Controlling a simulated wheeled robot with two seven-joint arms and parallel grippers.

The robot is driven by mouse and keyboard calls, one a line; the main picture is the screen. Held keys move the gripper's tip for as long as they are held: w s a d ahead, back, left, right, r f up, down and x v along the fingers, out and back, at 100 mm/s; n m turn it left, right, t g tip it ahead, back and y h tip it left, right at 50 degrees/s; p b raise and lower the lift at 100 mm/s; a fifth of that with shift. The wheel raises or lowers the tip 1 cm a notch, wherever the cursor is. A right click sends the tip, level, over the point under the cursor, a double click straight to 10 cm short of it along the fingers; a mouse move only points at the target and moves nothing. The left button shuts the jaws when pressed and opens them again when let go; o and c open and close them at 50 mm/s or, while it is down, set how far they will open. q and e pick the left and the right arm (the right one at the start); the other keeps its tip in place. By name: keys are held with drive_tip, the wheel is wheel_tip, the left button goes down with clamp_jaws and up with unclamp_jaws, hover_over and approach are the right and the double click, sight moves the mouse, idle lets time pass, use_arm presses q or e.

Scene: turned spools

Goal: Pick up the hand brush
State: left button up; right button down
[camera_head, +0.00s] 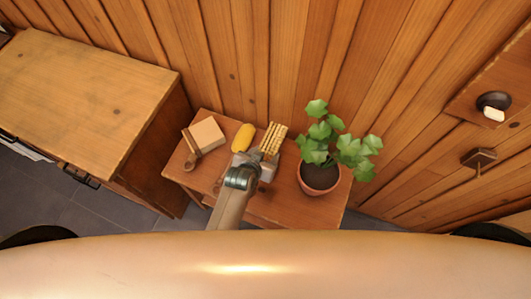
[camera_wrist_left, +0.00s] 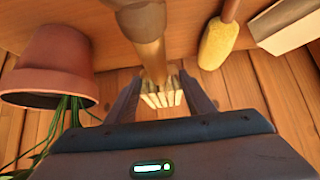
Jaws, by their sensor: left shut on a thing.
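The hand brush (camera_head: 273,139) has a brown handle and a block of pale bristles in rows. In the head view it shows at the far end of my left gripper (camera_head: 266,155), near the tabletop's back edge. In the left wrist view the fingers of my left gripper (camera_wrist_left: 160,92) stand on both sides of the brush (camera_wrist_left: 148,40), shut on it where the handle meets the bristles. I cannot tell whether the brush touches the tabletop. My right gripper is in neither view.
On the small wooden table (camera_head: 270,213) a potted plant (camera_head: 320,177) stands right of my gripper. A yellow-headed tool (camera_head: 242,138), a pale block (camera_head: 208,134) and a wooden piece (camera_head: 191,145) lie to its left. A plank wall (camera_head: 290,60) is behind; a larger cabinet (camera_head: 80,95) stands left.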

use_arm(q)
drive_tip(key=shift+r, duration=0.25)
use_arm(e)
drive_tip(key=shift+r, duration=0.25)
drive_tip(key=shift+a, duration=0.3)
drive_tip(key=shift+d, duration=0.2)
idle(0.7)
use_arm(q)
drive_tip(key=shift+s, duration=0.1)
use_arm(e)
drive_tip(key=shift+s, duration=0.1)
